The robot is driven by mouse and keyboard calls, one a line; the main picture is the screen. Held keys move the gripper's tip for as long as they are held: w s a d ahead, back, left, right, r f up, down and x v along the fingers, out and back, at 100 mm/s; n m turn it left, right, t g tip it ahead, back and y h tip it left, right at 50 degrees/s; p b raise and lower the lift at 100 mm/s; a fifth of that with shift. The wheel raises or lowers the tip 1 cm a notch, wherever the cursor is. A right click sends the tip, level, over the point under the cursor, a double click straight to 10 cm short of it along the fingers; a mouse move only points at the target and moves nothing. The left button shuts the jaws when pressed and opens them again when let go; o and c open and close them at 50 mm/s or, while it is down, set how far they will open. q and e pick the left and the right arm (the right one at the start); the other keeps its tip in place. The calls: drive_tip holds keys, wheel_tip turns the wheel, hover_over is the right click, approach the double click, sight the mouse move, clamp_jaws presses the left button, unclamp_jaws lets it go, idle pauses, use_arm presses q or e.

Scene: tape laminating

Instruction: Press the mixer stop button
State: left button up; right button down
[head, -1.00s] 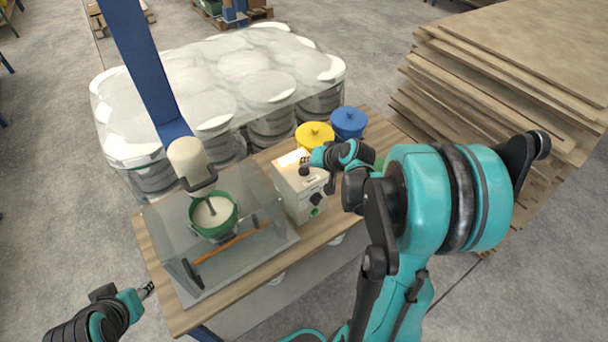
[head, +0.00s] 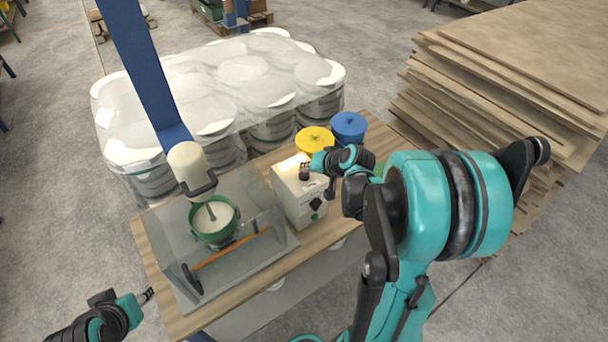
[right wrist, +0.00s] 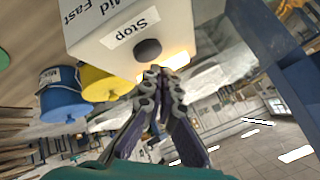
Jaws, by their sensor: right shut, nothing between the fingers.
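The mixer's white control box (head: 290,200) stands on the wooden table, with a dark knob (head: 316,203) on its front. In the right wrist view, a round black stop button (right wrist: 148,51) sits beside a "Stop" label on the box (right wrist: 108,22). My right gripper (head: 307,169) is at the top of the box. The wrist view shows its fingers (right wrist: 163,73) shut and empty, just below the button in the picture; contact cannot be told. The mixer (head: 190,165) has a green bowl (head: 213,235) with pale contents. My left gripper (head: 147,295) is off the table's left side.
A yellow-lidded bucket (head: 315,138) and a blue bucket (head: 348,125) stand behind the box. A clear guard (head: 165,240) surrounds the bowl. Wrapped white tubs (head: 215,85) fill the space behind the table (head: 160,295). Stacked boards (head: 500,90) stand at right.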

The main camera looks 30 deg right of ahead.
sight(306, 176)
drive_tip(key=shift+f, duration=0.1)
idle(0.3)
drive_tip(key=shift+f+b, duration=0.3)
drive_tip(key=shift+b, duration=0.1)
drive_tip(key=shift+f+b, duration=0.45)
drive_tip(key=shift+f, duration=0.05)
idle(0.4)
drive_tip(key=shift+r, duration=0.15)
idle(0.3)
drive_tip(key=shift+r+p, duration=0.75)
drive_tip(key=shift+r, duration=0.05)
wheel_tip(306, 176, up, 5)
drive_tip(key=p, duration=0.4)
